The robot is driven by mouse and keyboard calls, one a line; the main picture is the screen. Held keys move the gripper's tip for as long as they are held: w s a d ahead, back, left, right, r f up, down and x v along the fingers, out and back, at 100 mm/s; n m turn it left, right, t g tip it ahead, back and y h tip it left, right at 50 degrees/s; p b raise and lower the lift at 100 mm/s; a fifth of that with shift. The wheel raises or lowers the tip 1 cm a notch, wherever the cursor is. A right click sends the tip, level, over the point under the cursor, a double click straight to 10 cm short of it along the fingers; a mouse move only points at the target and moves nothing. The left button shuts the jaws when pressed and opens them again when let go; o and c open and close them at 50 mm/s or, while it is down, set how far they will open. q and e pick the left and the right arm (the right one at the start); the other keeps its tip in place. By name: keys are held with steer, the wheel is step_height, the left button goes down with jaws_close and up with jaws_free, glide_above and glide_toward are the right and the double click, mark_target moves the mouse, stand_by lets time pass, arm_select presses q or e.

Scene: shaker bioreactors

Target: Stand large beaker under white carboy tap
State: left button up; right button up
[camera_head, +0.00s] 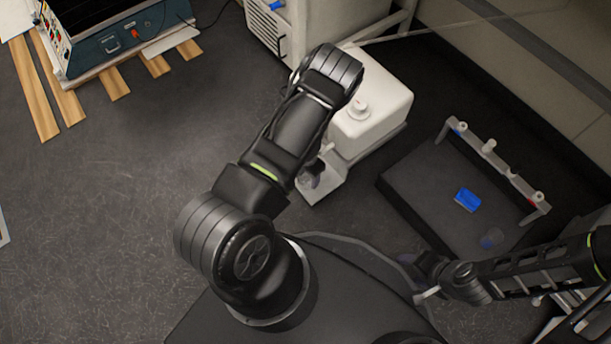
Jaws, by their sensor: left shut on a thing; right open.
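The white carboy (372,98) stands upright on a pale stand (322,190) right of the top middle. My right gripper (416,276) is open and empty, left of the dark platform's near end.
A dark platform (425,183) at right carries a grey rail with several knobs (490,148), a blue block (467,199) and a small clear round item (491,238). A blue-grey instrument (115,35) on wooden slats is at top left. The left floor is clear.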

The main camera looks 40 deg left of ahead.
arm_select(q)
steer(key=o, duration=1.4)
step_height(320, 180, up, 8)
steer(key=p, duration=0.3)
steer(key=shift+f+p, duration=0.1)
steer(key=shift+p, duration=0.2)
steer(key=shift+s, duration=0.1)
